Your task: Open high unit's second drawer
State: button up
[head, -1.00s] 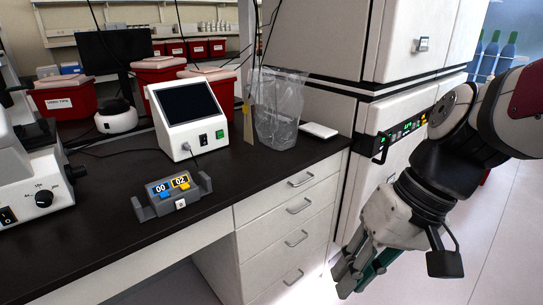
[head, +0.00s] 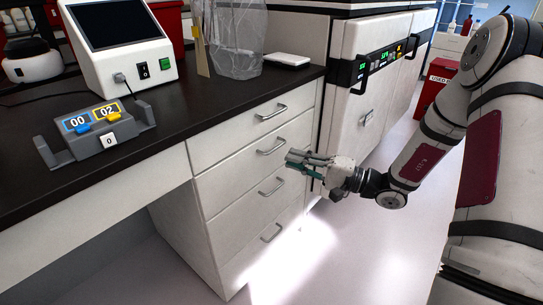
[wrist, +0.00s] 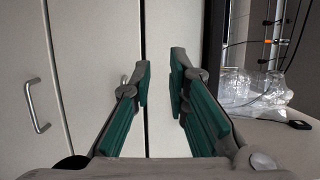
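The white drawer unit (head: 222,203) stands under the dark worktop, with several stacked drawers, all shut. The second drawer from the top (head: 236,168) has a metal bar handle (head: 272,146). My gripper (head: 291,160) is in front of the unit, around the height of the second and third drawers, pointing at it. In the wrist view my gripper (wrist: 160,72) is open and empty, its green-padded fingers apart and the picture turned sideways. One handle (wrist: 125,80) shows partly behind the left finger; another handle (wrist: 38,105) is clear at the left.
The worktop (head: 190,120) overhangs the drawers and holds a grey device with number displays (head: 95,128), a screen box (head: 122,50) and a clear bag (head: 237,40). A white appliance (head: 345,110) stands right of the drawers. The floor (head: 350,250) in front is free.

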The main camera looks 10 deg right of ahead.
aim_at(276, 148)
jog(key=w+d+f+m+t+h+b, duration=0.2)
jog(key=w+d+f+m+t+h, duration=0.15)
jog(key=d+f+t, duration=0.35)
jog(key=shift+g, duration=0.9)
jog(key=b+x, duration=0.1)
jog(key=x, duration=0.4)
jog(key=b+x, duration=0.1)
jog(key=x, duration=0.3)
jog(key=f+x, duration=0.1)
jog(key=x, duration=0.4)
jog(key=shift+w+a+r+b, duration=0.1)
jog(key=shift+w+a+b, duration=0.2)
jog(key=shift+b, duration=0.1)
grip_shut()
